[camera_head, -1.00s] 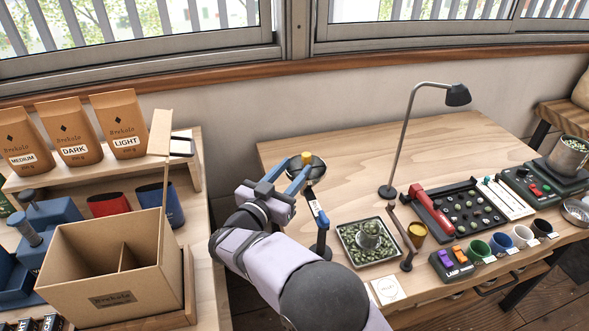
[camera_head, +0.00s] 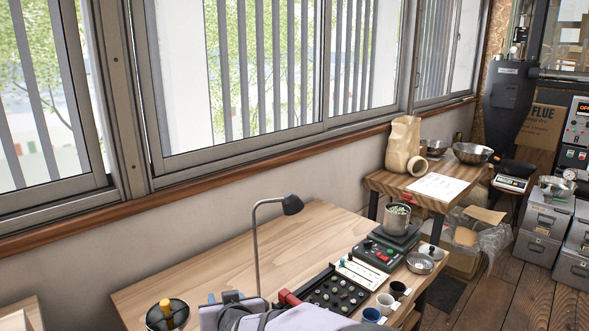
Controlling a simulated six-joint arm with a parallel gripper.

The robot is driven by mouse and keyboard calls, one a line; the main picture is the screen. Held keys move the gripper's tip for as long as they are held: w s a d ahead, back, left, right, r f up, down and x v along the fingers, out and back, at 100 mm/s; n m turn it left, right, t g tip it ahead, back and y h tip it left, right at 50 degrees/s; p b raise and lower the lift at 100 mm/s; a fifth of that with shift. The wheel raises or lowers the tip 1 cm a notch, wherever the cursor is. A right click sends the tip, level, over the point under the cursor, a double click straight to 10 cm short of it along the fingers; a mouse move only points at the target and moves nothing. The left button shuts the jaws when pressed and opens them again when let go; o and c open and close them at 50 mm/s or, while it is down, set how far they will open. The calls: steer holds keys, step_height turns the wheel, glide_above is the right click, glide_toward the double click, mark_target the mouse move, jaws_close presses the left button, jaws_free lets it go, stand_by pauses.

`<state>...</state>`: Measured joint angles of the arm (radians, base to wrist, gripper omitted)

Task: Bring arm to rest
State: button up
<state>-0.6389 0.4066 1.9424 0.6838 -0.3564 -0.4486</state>
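My arm (camera_head: 290,319) lies across the bottom edge of the head view, in front of the wooden table (camera_head: 200,275). Its lilac and grey links are cut off by the frame. Small blue and dark grey parts at its left end look like my gripper (camera_head: 226,297), low and partly hidden. I cannot make out two separate fingertips or whether anything is between them. A dark round dish with a yellow-topped piece (camera_head: 166,309) is at the bottom left, apart from these parts.
A desk lamp (camera_head: 257,245) rises just behind my arm. A black bean tray (camera_head: 335,292), a scale with a metal cup (camera_head: 397,219) and several small cups stand to the right. A side table (camera_head: 385,181) holds a paper bag (camera_head: 403,143). The table's back left is clear.

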steer(key=s+d+f+m+g+h+p, duration=0.1)
steer(key=s+d+f+g, duration=0.15)
steer(key=s+d, duration=0.55)
steer(key=s+d+f+g+h+p, duration=0.15)
steer(key=s+d+g, duration=0.3)
steer(key=d, duration=0.75)
steer(key=s+d+f+m+g+h+p, duration=0.1)
steer(key=s+d+g, duration=0.1)
steer(key=s+d, duration=0.4)
steer(key=s+d+m+g+h+p, duration=0.1)
steer(key=s+d, duration=0.4)
steer(key=s, duration=0.6)
steer(key=shift+s+d+f+g, duration=0.25)
steer(key=shift+d+f+g, duration=0.15)
steer(key=shift+g, duration=0.3)
